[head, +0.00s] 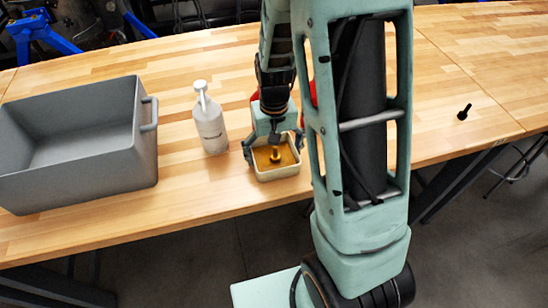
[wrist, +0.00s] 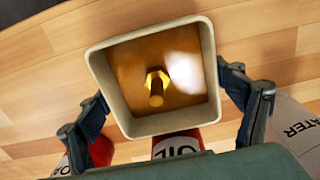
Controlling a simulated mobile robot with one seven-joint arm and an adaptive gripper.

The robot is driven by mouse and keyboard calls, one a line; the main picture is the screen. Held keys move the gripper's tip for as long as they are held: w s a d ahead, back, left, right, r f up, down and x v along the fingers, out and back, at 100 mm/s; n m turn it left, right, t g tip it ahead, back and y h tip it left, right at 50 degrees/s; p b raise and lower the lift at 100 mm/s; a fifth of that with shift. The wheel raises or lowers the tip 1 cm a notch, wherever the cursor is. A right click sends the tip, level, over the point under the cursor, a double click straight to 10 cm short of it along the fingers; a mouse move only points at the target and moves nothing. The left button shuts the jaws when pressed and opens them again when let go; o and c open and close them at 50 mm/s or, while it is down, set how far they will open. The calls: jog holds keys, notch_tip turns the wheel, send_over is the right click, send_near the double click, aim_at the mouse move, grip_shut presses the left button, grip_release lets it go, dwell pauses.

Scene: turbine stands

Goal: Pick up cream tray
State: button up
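The cream tray (head: 278,175) is a square, open container near the table's front edge. It also shows large in the wrist view (wrist: 172,126). Its inside is amber-brown with a glossy patch, and a golden bolt (wrist: 155,88) stands in it. My gripper (head: 273,146) is over the tray, its fingers spread to the tray's width, one along each of two opposite sides.
A grey bin (head: 120,165) stands left on the wooden table (head: 215,55). A white pump bottle (head: 210,130) is just left of the tray. A red container (wrist: 177,145) marked "OIL" and another marked "WATER" (wrist: 298,128) stand close by. A black bolt (head: 464,112) lies far right.

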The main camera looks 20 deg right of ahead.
jog(key=c, duration=0.9)
jog(key=shift+r, duration=0.1)
jog(key=shift+c, duration=0.2)
